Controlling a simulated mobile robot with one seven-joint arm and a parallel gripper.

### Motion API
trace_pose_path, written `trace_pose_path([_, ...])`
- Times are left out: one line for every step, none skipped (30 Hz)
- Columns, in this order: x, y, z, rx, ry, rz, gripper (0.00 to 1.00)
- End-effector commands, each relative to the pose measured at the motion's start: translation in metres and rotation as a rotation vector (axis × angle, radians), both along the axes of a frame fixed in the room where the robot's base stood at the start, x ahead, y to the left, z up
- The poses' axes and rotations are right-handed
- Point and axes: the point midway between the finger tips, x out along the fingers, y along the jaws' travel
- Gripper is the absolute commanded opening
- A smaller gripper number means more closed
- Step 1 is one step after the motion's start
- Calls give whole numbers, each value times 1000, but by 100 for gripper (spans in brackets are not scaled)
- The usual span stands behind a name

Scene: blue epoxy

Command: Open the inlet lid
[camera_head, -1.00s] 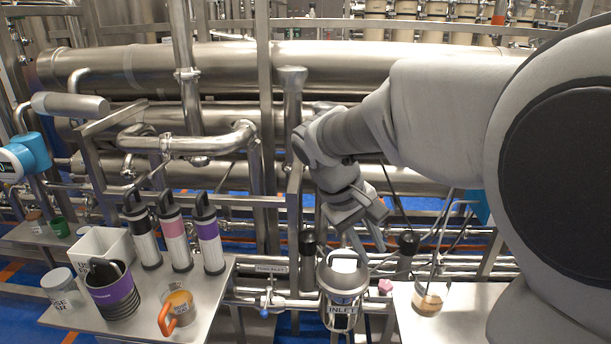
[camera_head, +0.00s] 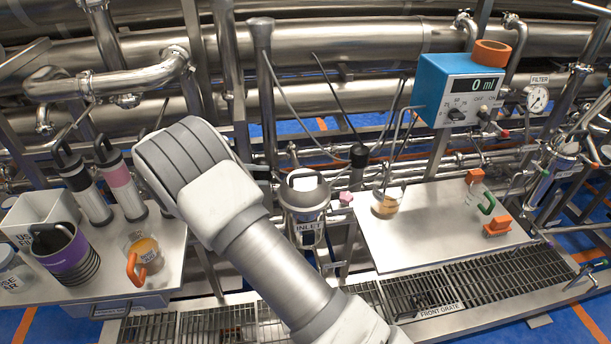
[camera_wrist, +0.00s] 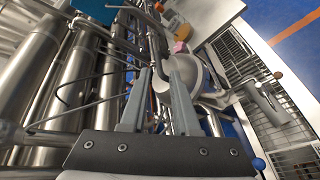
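The inlet vessel (camera_head: 306,208) is a steel canister with an "INLET" label, right of my arm in the head view. Its rounded lid (camera_head: 304,188) is on top, with a loop handle, and looks closed. My gripper's two grey fingers are apart, and the right finger overlaps the lid's edge. I cannot tell whether it touches the lid or its handle.
A left table holds a purple-banded cup (camera_head: 68,255), an orange-handled jug (camera_head: 144,257) and dark-topped cylinders (camera_head: 122,186). A right table (camera_head: 432,228) holds a beaker (camera_head: 385,204) and has clear surface. Behind it is a blue meter box (camera_head: 457,90). Pipes crowd the back.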

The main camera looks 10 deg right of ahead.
Motion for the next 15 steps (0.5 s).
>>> trace_pose_path([2,9,-11,-34,-2,21,30])
trace_pose_path([3,12,-15,-53,-5,30,30])
trace_pose_path([5,17,-20,-73,-9,42,30])
trace_pose_path([6,20,-23,-87,-11,51,30])
trace_pose_path([6,23,-26,-99,-14,58,30])
trace_pose_path([7,26,-29,-111,-17,65,30])
trace_pose_path([7,28,-30,-120,-19,69,30])
trace_pose_path([8,29,-32,-126,-22,73,30])
trace_pose_path([8,30,-33,-134,-23,77,30])
trace_pose_path([8,31,-34,-137,-24,79,30])
trace_pose_path([9,30,-34,-139,-25,80,30])
trace_pose_path([10,28,-35,-140,-25,80,30])
trace_pose_path([10,26,-36,-140,-25,80,30])
trace_pose_path([11,23,-36,-140,-25,80,30])
trace_pose_path([13,18,-37,-139,-24,79,30])
